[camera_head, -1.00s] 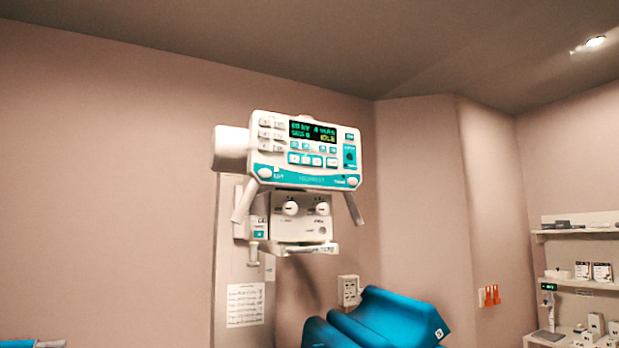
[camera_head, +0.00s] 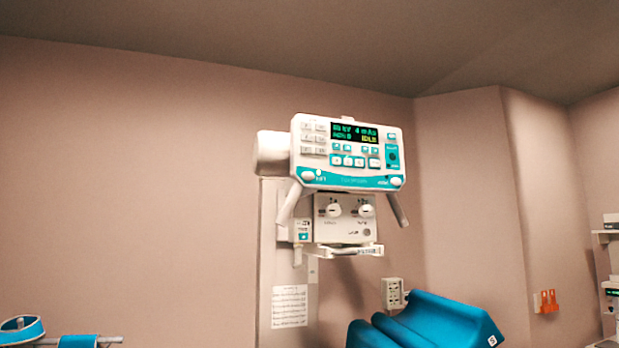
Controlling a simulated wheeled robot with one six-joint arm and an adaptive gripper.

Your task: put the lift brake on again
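The x-ray tube head (camera_head: 272,153) with its control panel (camera_head: 349,153) hangs on a pale vertical column (camera_head: 270,270) against the back wall. The panel has a green and yellow lit display, white and teal buttons, and a handle at each side. Below it is a white box (camera_head: 345,218) with two round knobs (camera_head: 334,210). Several labelled buttons sit along the panel's lower edge, but their labels are too small to read, so I cannot tell which control is the lift brake or how it is set. My gripper is not in view.
A teal padded cushion (camera_head: 440,318) stands low in front, right of the column. A teal strap or cuff (camera_head: 22,330) is at lower left. A wall socket (camera_head: 393,293), orange hooks (camera_head: 547,301) and shelves (camera_head: 608,238) are farther right. The wall at left is bare.

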